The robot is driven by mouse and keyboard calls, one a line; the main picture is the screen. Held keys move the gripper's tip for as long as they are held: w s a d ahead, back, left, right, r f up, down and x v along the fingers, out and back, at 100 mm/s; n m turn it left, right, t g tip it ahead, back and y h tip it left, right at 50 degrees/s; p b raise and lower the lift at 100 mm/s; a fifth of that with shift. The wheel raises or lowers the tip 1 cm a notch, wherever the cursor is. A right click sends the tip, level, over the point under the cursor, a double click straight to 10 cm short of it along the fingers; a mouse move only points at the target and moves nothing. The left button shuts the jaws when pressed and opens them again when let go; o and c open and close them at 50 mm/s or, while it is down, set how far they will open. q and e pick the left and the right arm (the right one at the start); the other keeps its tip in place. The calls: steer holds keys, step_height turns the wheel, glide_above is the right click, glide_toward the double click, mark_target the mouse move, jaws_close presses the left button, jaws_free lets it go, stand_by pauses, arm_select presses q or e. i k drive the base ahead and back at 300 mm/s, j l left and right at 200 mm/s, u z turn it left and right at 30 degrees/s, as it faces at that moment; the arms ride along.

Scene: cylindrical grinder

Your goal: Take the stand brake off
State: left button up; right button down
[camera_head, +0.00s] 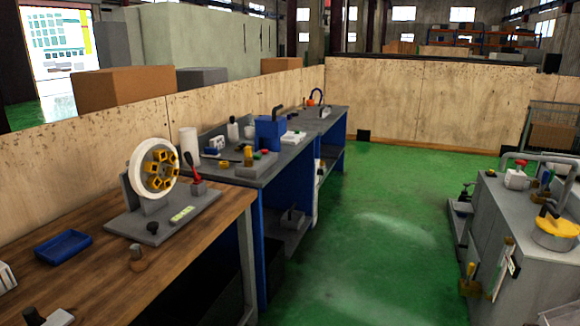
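A stand on the wooden-topped bench holds a white wheel (142,158) with a ring of yellow pieces on its face. Its flat grey base plate (165,215) lies on the bench. A small lever with a red handle (190,160) rises from a grey block (198,188) on the base plate, beside the wheel. The lever leans a little to the left. It looks like the stand brake, but whether it touches the wheel cannot be told. A yellow-green label (182,214) and a dark knob (152,227) are on the plate. Neither of my grippers is in view.
A blue tray (62,247) and a small dark-topped wooden piece (137,259) are on the wooden bench (95,285). Grey-topped benches with tools (262,165) stand beyond. A grey cabinet (525,265) is at the right. The green floor (375,235) between is clear.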

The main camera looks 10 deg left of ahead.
mark_target(187, 156)
steer(key=i+l, duration=0.1)
steer(key=i, duration=1.25)
steer(key=i+u, duration=0.35)
steer(key=i+l+u, duration=0.2)
steer(key=u, duration=0.2)
steer(key=i+l+u, duration=0.55)
steer(key=u, duration=0.2)
steer(key=i+l+u, duration=0.15)
steer(key=u, duration=0.25)
steer(key=i+l+u, duration=0.1)
steer(key=l+u, duration=0.3)
steer(key=i+l+u, duration=0.1)
steer(key=l+u, duration=0.85)
steer(key=l, duration=0.1)
